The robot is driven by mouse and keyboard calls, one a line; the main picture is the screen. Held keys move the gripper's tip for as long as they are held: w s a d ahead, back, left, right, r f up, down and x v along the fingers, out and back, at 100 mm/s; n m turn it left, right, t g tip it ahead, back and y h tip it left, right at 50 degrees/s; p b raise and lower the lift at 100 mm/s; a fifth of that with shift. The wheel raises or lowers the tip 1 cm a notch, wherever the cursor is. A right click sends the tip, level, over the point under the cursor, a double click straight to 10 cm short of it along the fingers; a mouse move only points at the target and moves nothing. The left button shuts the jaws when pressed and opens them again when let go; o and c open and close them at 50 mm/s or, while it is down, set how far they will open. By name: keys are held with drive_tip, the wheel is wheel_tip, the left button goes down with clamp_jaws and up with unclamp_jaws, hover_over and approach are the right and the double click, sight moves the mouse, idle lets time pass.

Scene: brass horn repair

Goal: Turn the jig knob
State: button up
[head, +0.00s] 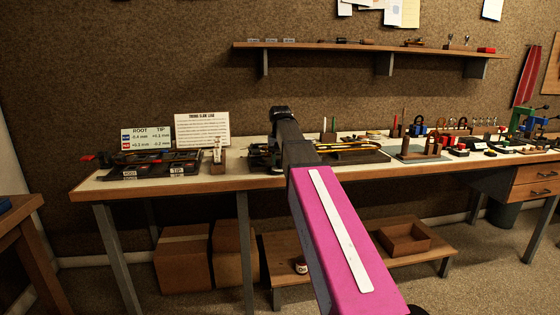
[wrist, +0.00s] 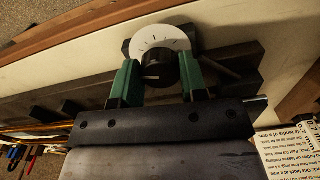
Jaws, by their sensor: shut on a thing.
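The jig knob (wrist: 159,72) is a dark round knob in front of a white dial (wrist: 158,41) with black tick marks, seen in the wrist view. My gripper (wrist: 160,80) has green fingers, one on each side of the knob, and is shut on it. The dial is mounted on a dark jig rail (wrist: 225,62) at the bench. In the head view my magenta arm reaches to the bench and its end (head: 262,155) is at the jig, where the knob is hidden.
The long workbench (head: 90,187) carries a dark tray (head: 150,165) and two printed cards at the left. Horn parts and tools crowd its right side. A wall shelf (head: 330,45) hangs above. Cardboard boxes (head: 182,262) and a low bench with a wooden tray (head: 404,240) stand beneath.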

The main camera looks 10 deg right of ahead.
sight(280, 160)
drive_tip(key=shift+n, duration=1.5)
drive_tip(key=o, duration=0.9)
drive_tip(key=shift+r, duration=0.1)
wheel_tip(280, 160, up, 7)
drive_tip(key=shift+r, duration=0.2)
drive_tip(key=shift+f, duration=0.1)
